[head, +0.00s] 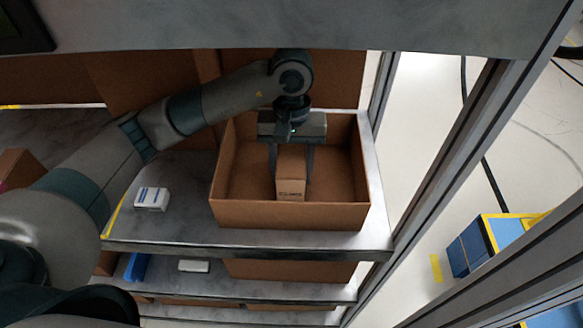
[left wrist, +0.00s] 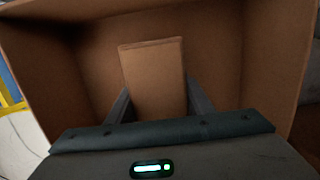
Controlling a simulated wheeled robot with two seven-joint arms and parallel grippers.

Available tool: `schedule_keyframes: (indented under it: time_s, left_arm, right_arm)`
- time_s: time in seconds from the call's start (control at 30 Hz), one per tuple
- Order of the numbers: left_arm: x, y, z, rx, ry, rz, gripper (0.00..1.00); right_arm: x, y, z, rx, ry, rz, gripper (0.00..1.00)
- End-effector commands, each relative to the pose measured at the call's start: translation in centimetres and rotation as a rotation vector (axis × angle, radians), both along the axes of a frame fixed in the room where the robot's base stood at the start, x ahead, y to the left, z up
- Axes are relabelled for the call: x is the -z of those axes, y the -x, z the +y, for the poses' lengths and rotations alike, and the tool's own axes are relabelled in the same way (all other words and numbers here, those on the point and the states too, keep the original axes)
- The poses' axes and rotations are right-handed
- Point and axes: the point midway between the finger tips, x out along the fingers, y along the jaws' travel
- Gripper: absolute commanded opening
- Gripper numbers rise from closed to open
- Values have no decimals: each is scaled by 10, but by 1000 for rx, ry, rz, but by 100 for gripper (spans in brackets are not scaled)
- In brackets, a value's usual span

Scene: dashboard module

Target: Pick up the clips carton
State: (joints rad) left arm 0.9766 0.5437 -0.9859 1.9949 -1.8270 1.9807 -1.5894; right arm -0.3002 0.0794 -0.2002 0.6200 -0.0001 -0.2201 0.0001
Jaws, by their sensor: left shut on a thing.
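I cannot tell whether the carton touches the box floor. My right gripper is not in view.
A small white box with blue marking (head: 151,198) lies on the shelf left of the open box. A lower shelf holds a blue item (head: 138,266) and a white item (head: 194,265). A metal frame post (head: 460,160) stands to the right. A blue and yellow crate (head: 478,246) is on the floor.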

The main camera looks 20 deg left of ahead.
Motion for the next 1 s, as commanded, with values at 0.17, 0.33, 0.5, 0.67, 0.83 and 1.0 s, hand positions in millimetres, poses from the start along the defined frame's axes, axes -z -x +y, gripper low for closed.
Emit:
schedule_keyframes:
  time_s: [0.17,0.33,0.5,0.67,0.83,1.0]
  left_arm:
    - [-1,0,0,0,1,-1,11]
    - [-7,-1,0,0,0,-2,11]
    - [-24,-1,0,1,0,-3,11]
    - [-52,-1,0,1,1,-5,11]
    - [-85,-1,0,0,0,-4,11]
    - [-115,-1,0,0,0,-4,11]
  right_arm:
    - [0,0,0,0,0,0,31]
    - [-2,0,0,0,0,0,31]
    - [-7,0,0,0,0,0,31]
    - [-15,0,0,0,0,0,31]
    - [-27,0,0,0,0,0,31]
    - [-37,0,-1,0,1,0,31]
